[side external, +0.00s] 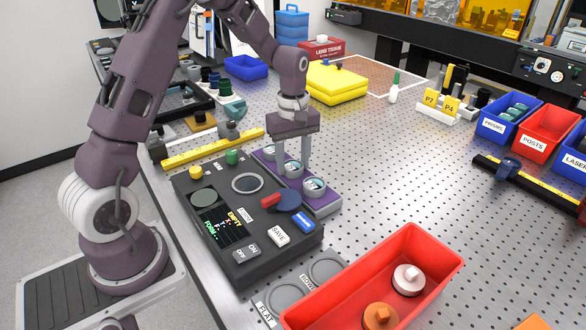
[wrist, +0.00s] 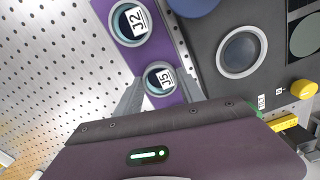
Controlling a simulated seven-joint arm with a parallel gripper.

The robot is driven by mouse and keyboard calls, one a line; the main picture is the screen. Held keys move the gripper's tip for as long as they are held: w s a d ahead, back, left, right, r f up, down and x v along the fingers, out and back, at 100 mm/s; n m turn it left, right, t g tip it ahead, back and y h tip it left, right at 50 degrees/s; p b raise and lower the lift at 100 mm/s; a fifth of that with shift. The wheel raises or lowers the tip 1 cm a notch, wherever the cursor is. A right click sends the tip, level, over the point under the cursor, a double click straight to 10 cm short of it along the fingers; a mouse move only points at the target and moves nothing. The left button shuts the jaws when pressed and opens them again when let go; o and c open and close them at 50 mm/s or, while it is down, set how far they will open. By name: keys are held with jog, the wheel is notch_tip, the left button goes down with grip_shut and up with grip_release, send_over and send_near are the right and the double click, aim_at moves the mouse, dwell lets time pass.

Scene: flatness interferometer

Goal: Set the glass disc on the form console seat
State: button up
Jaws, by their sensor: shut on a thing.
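My gripper (side external: 293,168) is shut on the glass disc marked J5 (wrist: 158,79), the middle one on a purple rack (side external: 327,204). Its fingers stand on either side of this disc, which appears to be still at its place in the rack. A second disc, marked J2 (wrist: 130,22), sits at the near end of the rack. A third disc (side external: 268,152) at the far end is hidden in the wrist view. A round ringed seat (side external: 247,183) on the dark console (side external: 195,185) looks empty; it also shows in the wrist view (wrist: 242,52).
A dark blue round piece with a red part (side external: 287,202) lies between rack and seat. The console has a green knob (side external: 232,157), a yellow knob (side external: 196,172) and a screen. A red bin (side external: 435,245) with knobbed pieces stands nearer the camera. The perforated table right of the rack is clear.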

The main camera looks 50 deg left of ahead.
grip_shut()
notch_tip(320, 180, up, 9)
jog(key=r, duration=0.2)
send_over(248, 185)
notch_tip(248, 185, down, 10)
jog(key=shift+a+r, duration=0.1)
jog(key=shift+r, duration=0.15)
jog(key=shift+f, duration=0.2)
